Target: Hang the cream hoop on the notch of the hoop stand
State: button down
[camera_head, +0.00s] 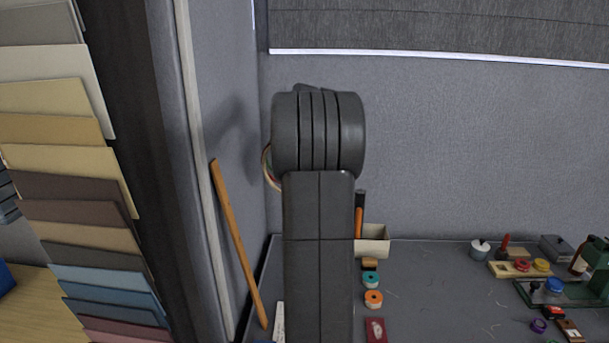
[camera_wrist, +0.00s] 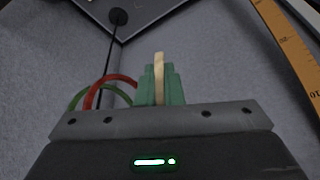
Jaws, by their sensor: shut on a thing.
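The cream hoop (camera_wrist: 159,75) shows edge-on in the wrist view as a pale upright strip. My gripper (camera_wrist: 160,88) is shut on it, with the strip between its green fingers. The hoop stand (camera_wrist: 108,58) is a thin dark pole with a round base, left of my gripper in the wrist view. A red hoop (camera_wrist: 115,78) and a green hoop (camera_wrist: 75,98) are beside the pole; their lower parts are hidden by my gripper body. The notch cannot be made out. In the head view my arm covers the gripper and stand; only thin coloured hoop edges (camera_head: 267,168) show at its left.
A wooden ruler (camera_head: 238,243) leans against the left wall and also shows in the wrist view (camera_wrist: 288,45). A cream box (camera_head: 373,241) and tape rolls (camera_head: 373,299) lie right of my arm. Several small items stand farther right; the table between (camera_head: 435,290) is mostly clear.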

jog(key=c, duration=1.5)
grip_release()
jog(key=v, duration=1.4)
jog(key=x, duration=1.3)
jog(key=shift+a+f, duration=0.15)
jog(key=shift+f, duration=0.15)
jog(key=shift+f+b, duration=0.15)
jog(key=shift+b, duration=0.2)
jog(key=shift+s+r, duration=0.5)
jog(key=shift+s, duration=0.15)
